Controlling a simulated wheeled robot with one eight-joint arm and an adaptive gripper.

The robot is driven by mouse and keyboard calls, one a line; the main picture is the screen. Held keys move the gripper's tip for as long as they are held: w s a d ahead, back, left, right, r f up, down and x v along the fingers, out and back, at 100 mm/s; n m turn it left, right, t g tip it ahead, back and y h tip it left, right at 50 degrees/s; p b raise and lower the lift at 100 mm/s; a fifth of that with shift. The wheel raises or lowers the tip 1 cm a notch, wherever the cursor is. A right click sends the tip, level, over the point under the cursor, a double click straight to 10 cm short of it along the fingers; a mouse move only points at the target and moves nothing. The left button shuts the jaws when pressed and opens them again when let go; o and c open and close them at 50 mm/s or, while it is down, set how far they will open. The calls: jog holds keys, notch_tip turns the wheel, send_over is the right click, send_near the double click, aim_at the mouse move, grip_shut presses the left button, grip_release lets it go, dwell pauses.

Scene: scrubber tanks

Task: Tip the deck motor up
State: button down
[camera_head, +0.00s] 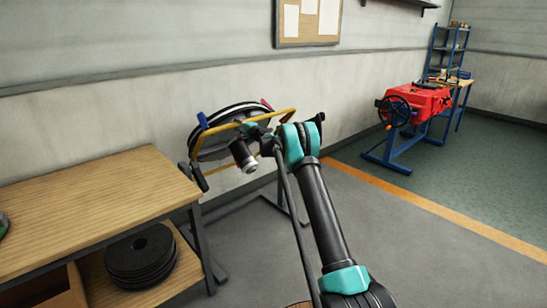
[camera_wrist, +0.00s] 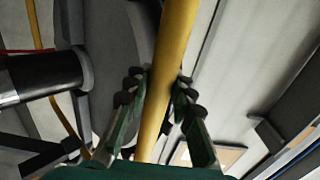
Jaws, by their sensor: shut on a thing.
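The deck (camera_head: 240,112) is a round dark disc with a pale rim, held steeply tilted on a dark stand near the wall. A yellow bar (camera_head: 220,128) frames its near side. The motor (camera_head: 243,157), a dark cylinder with a silvery band, sticks out from the deck below the bar. My gripper (camera_head: 266,136) is at the bar, its fingers partly hidden by my wrist. In the wrist view the fingers (camera_wrist: 158,92) are closed around the yellow bar (camera_wrist: 174,45), one on each side. A dark cylinder, apparently the motor (camera_wrist: 45,74), lies to the left.
A wooden bench (camera_head: 85,205) stands at the left, with stacked black discs (camera_head: 140,257) on its lower shelf. A red machine (camera_head: 418,103) on a blue stand is at the back right. The wall is close behind the deck. Grey floor (camera_head: 400,240) is clear at the right.

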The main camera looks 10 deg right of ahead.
aim_at(229, 114)
jog(key=shift+w+a+r, duration=0.2)
jog(key=shift+w+r, duration=0.15)
jog(key=shift+r, duration=0.05)
jog(key=shift+w+a+r, duration=0.55)
jog(key=shift+w+a, duration=0.1)
jog(key=shift+w, duration=0.25)
jog(key=shift+w+a+r, duration=0.5)
jog(key=shift+w+a, duration=0.1)
jog(key=shift+w, duration=0.25)
jog(key=shift+w+a+r, duration=0.55)
jog(key=shift+w+a, duration=0.1)
jog(key=shift+w, duration=0.25)
